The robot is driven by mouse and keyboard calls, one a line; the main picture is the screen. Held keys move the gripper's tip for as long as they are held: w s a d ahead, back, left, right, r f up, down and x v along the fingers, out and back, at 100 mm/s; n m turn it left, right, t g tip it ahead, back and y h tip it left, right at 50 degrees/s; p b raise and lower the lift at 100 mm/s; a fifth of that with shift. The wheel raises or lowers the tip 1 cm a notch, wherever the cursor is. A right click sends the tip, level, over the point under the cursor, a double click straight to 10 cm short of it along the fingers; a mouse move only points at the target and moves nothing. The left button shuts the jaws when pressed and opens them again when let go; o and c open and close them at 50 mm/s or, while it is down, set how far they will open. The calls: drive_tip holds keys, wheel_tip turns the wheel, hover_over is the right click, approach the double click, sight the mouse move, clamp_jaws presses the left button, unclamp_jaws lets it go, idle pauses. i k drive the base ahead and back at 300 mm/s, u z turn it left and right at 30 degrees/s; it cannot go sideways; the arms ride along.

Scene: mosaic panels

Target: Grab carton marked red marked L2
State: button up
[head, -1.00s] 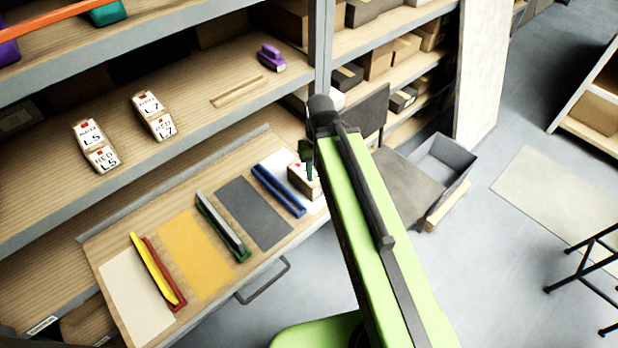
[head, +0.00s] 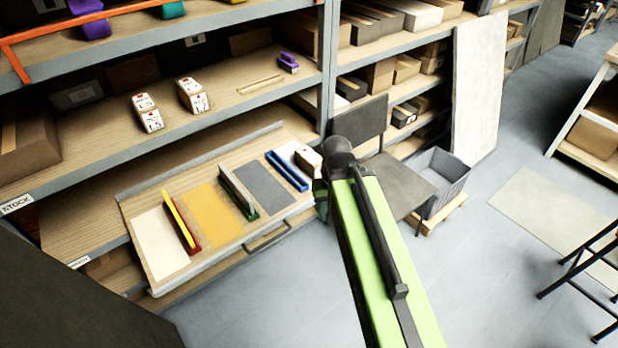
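Two white-labelled cartons stand on the middle shelf, a left carton (head: 147,113) and a right carton (head: 192,95). Their marks are too small to read surely now; the earlier view shows L5 and L7. Another small carton (head: 308,160) stands at the right end of the pull-out board, partly hidden by my arm. I cannot read its mark, so I cannot tell whether it is L2. My gripper (head: 321,192) is mostly hidden behind the end of my green arm, just right of and below that carton in the picture. Its fingers do not show clearly.
The pull-out board (head: 228,242) carries coloured panels with yellow, red, green and blue strips. A purple-handled tool (head: 288,63) lies on the middle shelf. A dark chair (head: 398,185) and a grey bin (head: 443,180) stand right of the board. The floor in front is clear.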

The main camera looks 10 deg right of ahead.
sight(309, 161)
drive_tip(key=u, duration=1.5)
drive_tip(key=i, duration=0.6)
drive_tip(key=z, duration=0.3)
drive_tip(key=k, duration=0.85)
drive_tip(key=z, duration=0.2)
drive_tip(key=i, duration=0.8)
drive_tip(key=u, duration=0.05)
